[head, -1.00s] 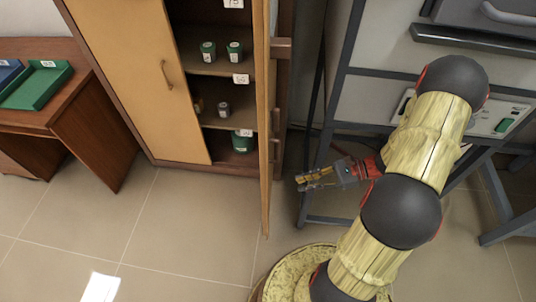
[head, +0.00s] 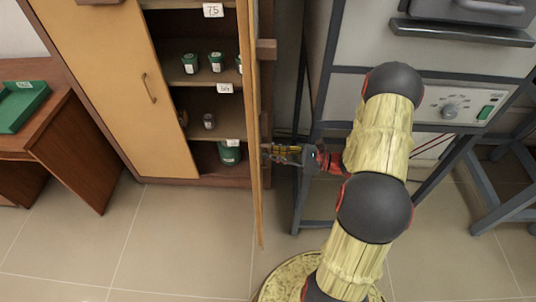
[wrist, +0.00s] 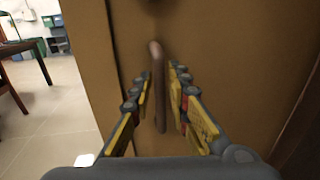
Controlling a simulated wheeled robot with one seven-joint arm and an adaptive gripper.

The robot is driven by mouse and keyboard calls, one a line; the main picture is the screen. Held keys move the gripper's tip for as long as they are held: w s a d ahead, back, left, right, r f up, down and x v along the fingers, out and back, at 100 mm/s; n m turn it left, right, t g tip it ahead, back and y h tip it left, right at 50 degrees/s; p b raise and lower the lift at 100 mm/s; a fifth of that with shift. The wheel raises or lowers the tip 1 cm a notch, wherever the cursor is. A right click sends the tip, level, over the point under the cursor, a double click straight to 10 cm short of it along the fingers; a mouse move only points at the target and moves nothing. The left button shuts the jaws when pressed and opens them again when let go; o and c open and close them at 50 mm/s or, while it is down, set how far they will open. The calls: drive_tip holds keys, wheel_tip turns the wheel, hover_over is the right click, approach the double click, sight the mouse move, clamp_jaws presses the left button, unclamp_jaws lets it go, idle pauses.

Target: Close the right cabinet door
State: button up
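The right cabinet door (head: 255,130) stands wide open, seen nearly edge-on in the head view, with its outer face toward my arm. In the wrist view the door face (wrist: 230,50) fills most of the picture, and its curved vertical handle (wrist: 157,85) lies between my finger tips. My gripper (head: 270,152) is at the right side of the door in the head view. In the wrist view my gripper (wrist: 163,80) is open, with one finger on each side of the handle. I cannot tell whether the fingers touch it.
The left cabinet door (head: 95,80) is closed. Green-lidded jars (head: 216,62) stand on the open shelves. A furnace on a grey metal stand (head: 335,70) is right of the cabinet. A brown table with a green tray (head: 22,105) stands at left. The floor in front is clear.

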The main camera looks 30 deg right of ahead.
drive_tip(key=shift+w+a, duration=0.4)
drive_tip(key=c, duration=0.4)
clamp_jaws()
